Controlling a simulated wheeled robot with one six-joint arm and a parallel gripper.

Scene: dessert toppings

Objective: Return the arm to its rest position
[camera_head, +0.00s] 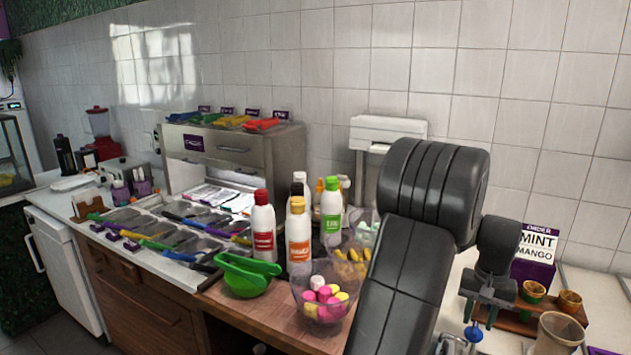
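My arm, dark grey, rises large across the right half of the head view and bends over at the top. My gripper (482,303) is at the lower right, below the wrist joint, and points down over the white counter. Its fingers are small and partly hard to make out. A small blue thing (473,333) shows just below it; I cannot tell whether the two touch. Whether the gripper is open or shut does not show clearly.
An order sign (534,253) stands behind a wooden stand (520,322) with small cups, right of my gripper.

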